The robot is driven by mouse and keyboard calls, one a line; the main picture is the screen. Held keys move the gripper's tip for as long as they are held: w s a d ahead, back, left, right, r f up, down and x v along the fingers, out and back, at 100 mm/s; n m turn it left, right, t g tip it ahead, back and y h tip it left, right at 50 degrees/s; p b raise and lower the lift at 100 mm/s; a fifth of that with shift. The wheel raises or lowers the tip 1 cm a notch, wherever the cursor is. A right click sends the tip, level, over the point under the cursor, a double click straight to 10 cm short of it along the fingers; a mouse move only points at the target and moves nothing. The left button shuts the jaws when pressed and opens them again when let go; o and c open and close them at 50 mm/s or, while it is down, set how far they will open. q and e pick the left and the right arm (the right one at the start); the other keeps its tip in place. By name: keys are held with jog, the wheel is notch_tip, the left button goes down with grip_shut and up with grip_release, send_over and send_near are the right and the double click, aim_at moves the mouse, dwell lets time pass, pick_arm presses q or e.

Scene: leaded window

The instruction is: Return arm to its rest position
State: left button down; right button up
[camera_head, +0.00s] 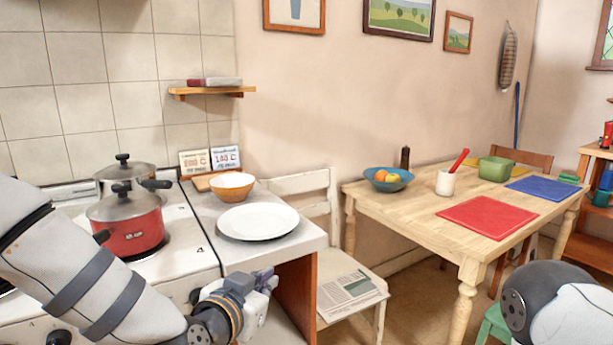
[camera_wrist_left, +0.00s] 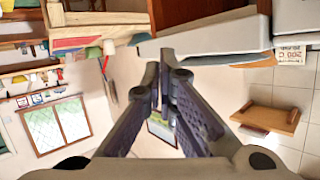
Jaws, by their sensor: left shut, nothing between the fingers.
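My left arm comes in from the lower left in the head view. My left gripper (camera_head: 262,281) is in front of the counter's near edge, below the white plate. In the left wrist view the fingers of the left gripper (camera_wrist_left: 160,72) meet at their tips, with nothing between them. That view is turned over, with the shelf and window on their sides or upside down. At the lower right of the head view a rounded part of my right arm shows, but its gripper is not in view.
A red pot (camera_head: 130,222) stands on the stove (camera_head: 190,262). A white plate (camera_head: 258,222) and an orange bowl (camera_head: 232,187) are on the counter (camera_head: 305,235). A white chair (camera_head: 345,262) holds a newspaper. The wooden table (camera_head: 420,210) bears a red mat (camera_head: 490,216) and fruit bowl (camera_head: 388,180).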

pick_arm(q)
jog(key=s+a+f+n+g+y, duration=0.15)
jog(key=s+f+g, duration=0.25)
jog(key=s+f, duration=0.5)
jog(key=s+a+f+n+g, duration=0.1)
jog(key=s+a+f+g, duration=0.2)
jog(key=s+f, duration=0.7)
jog(key=s+a+f+n+g+y, duration=0.1)
jog(key=s+a+f+g, duration=0.1)
jog(key=s, duration=0.6)
jog(key=s+a+f+n+g+y, duration=0.1)
jog(key=s+a+f+g, duration=0.2)
jog(key=s, duration=0.5)
jog(key=s+a+f+n+g+y, duration=0.1)
jog(key=s+a+f+g, duration=0.2)
jog(key=s, duration=0.5)
jog(key=a+f, duration=0.1)
jog(key=a, duration=0.1)
jog(key=shift+a+f, duration=0.15)
jog(key=shift+a, duration=0.25)
